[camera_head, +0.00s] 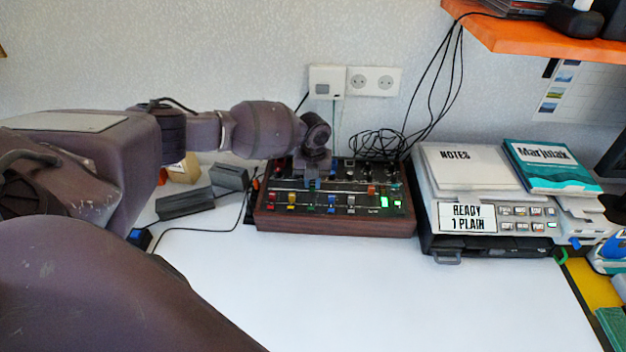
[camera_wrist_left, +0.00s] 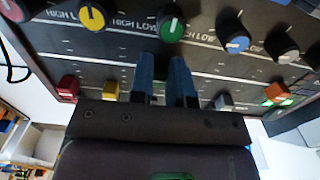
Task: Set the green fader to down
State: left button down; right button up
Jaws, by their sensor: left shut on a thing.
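The mixer (camera_head: 335,224) is a dark panel in a wooden case against the wall, with coloured fader caps and knobs. My left gripper (camera_head: 314,184) reaches down onto it. In the left wrist view its blue fingers (camera_wrist_left: 165,62) straddle the column below the green knob (camera_wrist_left: 170,26), shut on the green fader, whose cap they hide. A green piece (camera_head: 312,209) shows at the front of that column. The red fader (camera_wrist_left: 68,88), yellow fader (camera_wrist_left: 110,90) and grey fader (camera_wrist_left: 224,102) sit low on their tracks. The blue fader (camera_head: 331,198) shows beside the gripper. My right gripper is out of view.
A printer (camera_head: 497,222) with notes and a teal book (camera_head: 552,166) stands right of the mixer. Black boxes (camera_head: 186,203) and a cable lie to its left. An orange shelf (camera_head: 535,38) hangs above right. The white desk in front is clear.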

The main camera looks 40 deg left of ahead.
aim_at(312, 198)
pick_arm(q)
jog(key=shift+s+d+r+p, duration=0.15)
jog(key=shift+s+d+p, duration=0.25)
jog(key=shift+s+p, duration=0.2)
jog(key=shift+s+d+r+p, duration=0.1)
jog(key=shift+s+d+p, duration=0.25)
jog(key=shift+s+p, duration=0.25)
jog(key=shift+s+d, duration=0.2)
jog(key=shift+s, duration=0.2)
jog(key=shift+s+d+f, duration=0.1)
jog(key=shift+s+f, duration=0.05)
jog(key=shift+s, duration=0.05)
jog(key=shift+f, duration=0.1)
jog(key=c, duration=1.5)
grip_release()
jog(key=shift+c, duration=0.2)
jog(key=o, duration=0.5)
jog(key=shift+c, duration=0.2)
jog(key=shift+r, duration=0.5)
notch_tip(312, 198, up, 10)
jog(key=p, duration=0.1)
